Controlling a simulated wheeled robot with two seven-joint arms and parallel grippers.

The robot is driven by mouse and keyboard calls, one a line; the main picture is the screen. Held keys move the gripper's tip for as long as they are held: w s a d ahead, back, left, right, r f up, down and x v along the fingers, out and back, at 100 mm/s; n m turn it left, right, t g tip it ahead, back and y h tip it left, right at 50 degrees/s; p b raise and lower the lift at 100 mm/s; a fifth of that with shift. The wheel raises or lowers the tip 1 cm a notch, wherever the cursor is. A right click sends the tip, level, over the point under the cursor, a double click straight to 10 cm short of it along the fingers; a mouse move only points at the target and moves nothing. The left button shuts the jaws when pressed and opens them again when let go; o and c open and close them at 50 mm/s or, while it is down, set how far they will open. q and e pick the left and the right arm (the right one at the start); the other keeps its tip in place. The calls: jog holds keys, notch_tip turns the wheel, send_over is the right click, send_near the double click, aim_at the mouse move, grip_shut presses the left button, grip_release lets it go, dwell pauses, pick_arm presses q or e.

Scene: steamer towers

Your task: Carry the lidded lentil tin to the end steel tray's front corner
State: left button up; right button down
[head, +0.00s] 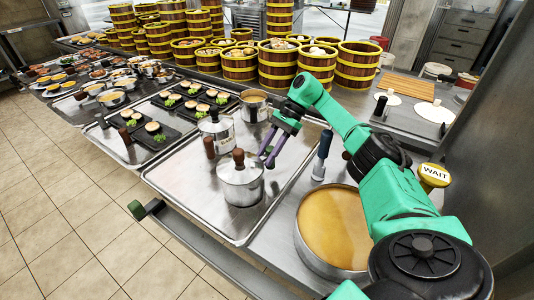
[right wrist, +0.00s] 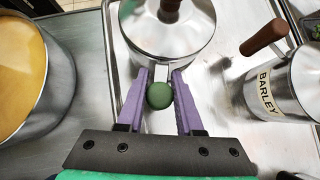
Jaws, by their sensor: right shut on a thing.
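A lidded steel tin (head: 240,182) with a dark knob is at the front of the end steel tray (head: 187,190). No label shows on it, so I cannot read whether it is the lentil tin. My right gripper (head: 268,158) is shut on its green-ended handle, seen end-on in the right wrist view (right wrist: 159,95). The tin (right wrist: 165,38) is upright with its lid on; I cannot tell whether its base touches the tray. A second lidded tin (head: 216,130), labelled BARLEY in the right wrist view (right wrist: 275,88), stands just behind it. My left gripper is not in view.
A wide pan of amber liquid (head: 335,228) and an upright dark-handled tool (head: 321,155) stand right of the tray. An open pot (head: 254,106) stands behind. Black plates of food (head: 157,136) lie left. Steamer towers (head: 278,65) stand at the back. The tray's front left is bare.

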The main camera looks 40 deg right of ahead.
jog(key=shift+c, duration=2.4)
grip_release()
jog(key=shift+f, duration=0.2)
jog(key=shift+r, duration=0.1)
jog(key=b+v, duration=0.1)
jog(key=v, duration=0.3)
jog(key=shift+d+r, duration=0.25)
jog(key=p+v, duration=0.2)
jog(key=shift+a+r+p, duration=0.15)
jog(key=shift+p, duration=0.15)
jog(key=shift+d+r+p, duration=0.2)
jog(key=shift+d+p, duration=0.15)
jog(key=shift+f, duration=0.1)
